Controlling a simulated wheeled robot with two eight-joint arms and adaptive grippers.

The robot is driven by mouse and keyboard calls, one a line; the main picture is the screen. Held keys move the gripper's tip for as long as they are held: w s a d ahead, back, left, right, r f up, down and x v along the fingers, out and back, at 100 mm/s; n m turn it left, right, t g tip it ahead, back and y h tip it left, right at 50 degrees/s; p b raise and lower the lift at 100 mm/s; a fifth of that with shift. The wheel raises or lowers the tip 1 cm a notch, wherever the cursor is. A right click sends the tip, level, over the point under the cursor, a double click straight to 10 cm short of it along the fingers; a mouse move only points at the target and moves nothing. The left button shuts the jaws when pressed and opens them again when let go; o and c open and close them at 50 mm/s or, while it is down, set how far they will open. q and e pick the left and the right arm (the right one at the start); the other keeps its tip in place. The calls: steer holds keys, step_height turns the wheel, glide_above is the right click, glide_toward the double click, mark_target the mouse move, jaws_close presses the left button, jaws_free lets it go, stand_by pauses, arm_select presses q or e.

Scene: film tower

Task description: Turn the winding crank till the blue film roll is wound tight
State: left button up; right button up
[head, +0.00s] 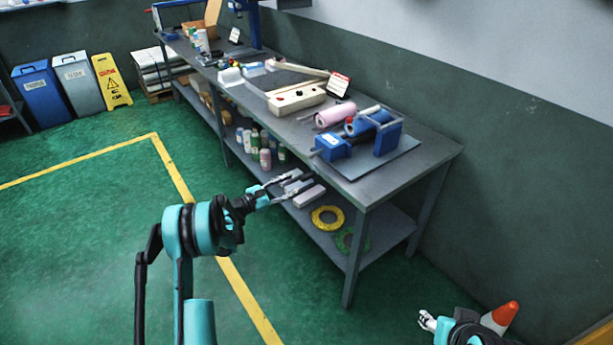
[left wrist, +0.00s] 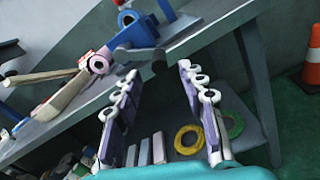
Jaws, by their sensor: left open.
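The blue winding stand (head: 388,140) sits on a grey plate near the right end of the workbench. A blue roll (head: 370,122), apparently the film roll, lies between its supports; how tight it is wound cannot be told. In the left wrist view, the crank's dark handle (left wrist: 158,62) sticks out from the stand's near side, beyond my fingertips. My left gripper (head: 303,182) is open and empty, in front of the bench edge and below the stand. Its two fingers also frame the left wrist view (left wrist: 158,72). My right gripper (head: 428,320) shows only partly at the bottom right.
An orange cone (head: 505,314) stands on the floor near my right arm.

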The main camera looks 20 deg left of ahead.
mark_target(302, 180)
arm_select(q)
steer(key=shift+w+f, duration=0.1)
steer(key=shift+f, duration=0.05)
steer(key=shift+w+d, duration=0.2)
steer(key=shift+w, duration=0.1)
steer(key=b+x, duration=0.2)
steer(key=x, duration=0.3)
steer(key=shift+w+d, duration=0.55)
steer(key=shift+w, duration=0.15)
jaws_close()
